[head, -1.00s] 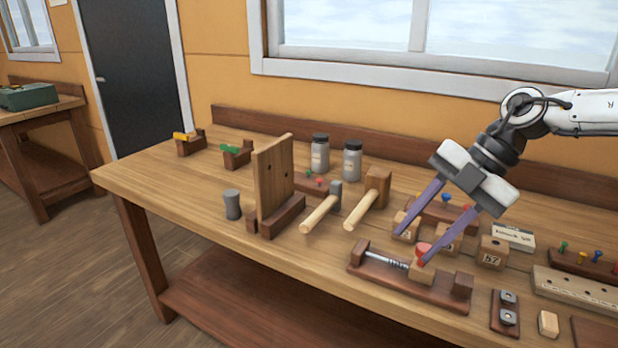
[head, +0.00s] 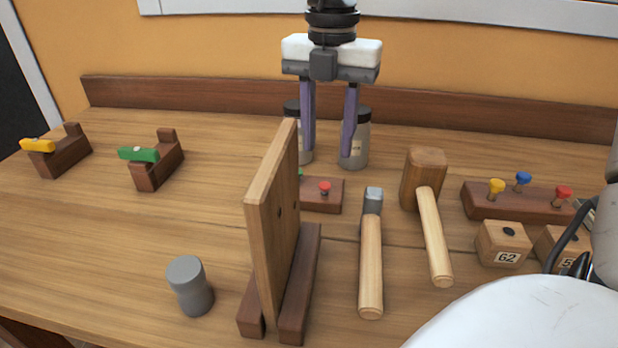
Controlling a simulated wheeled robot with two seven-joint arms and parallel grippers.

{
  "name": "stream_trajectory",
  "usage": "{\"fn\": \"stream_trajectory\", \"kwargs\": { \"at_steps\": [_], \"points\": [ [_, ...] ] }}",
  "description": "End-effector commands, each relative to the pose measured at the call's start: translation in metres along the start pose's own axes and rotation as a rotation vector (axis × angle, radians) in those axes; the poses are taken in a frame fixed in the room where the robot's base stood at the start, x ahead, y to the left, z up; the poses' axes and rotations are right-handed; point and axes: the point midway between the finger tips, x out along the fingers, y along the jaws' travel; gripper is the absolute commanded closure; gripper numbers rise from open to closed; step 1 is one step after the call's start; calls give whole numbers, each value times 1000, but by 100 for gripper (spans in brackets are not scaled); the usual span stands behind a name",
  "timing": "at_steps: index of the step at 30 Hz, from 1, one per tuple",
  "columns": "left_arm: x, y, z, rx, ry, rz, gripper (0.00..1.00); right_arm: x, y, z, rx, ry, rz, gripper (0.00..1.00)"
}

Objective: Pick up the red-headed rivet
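A red-headed rivet (head: 324,188) stands in a small dark wooden block (head: 326,204) behind the upright board, with a bit of green beside it partly hidden by the board. Another red-headed rivet (head: 563,193) stands in a longer dark rack (head: 520,205) at the right, with a yellow-headed rivet (head: 496,187) and a blue-headed rivet (head: 522,180). My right gripper (head: 329,155) points down with its two purple fingers apart and nothing between them. My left gripper is not in view.
An upright wooden board (head: 268,230) stands left of the small block. A metal-headed hammer (head: 371,260) and a wooden mallet (head: 433,235) lie to the right. Jars (head: 356,145) stand behind. A grey waisted cylinder (head: 190,287) stands at front left. The bench's left middle is clear.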

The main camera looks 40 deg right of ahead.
Motion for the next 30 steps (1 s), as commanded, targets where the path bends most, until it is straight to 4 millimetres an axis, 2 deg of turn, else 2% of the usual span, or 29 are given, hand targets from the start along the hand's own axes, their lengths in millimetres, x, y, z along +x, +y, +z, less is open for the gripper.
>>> {"fn": "stream_trajectory", "kwargs": {
  "at_steps": [1,6,10,18,27,30],
  "points": [
    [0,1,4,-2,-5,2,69,10,-1,-1,-1,4,-3,61],
    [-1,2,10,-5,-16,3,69,25,0,0,0,2,-1,61],
    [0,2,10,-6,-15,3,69,37,1,-2,-1,4,-2,61],
    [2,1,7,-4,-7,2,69,74,3,-4,-1,4,0,61],
    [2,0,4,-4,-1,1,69,78,3,-3,0,2,2,61],
    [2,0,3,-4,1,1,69,78,3,-3,0,2,2,78]
  ]
}}
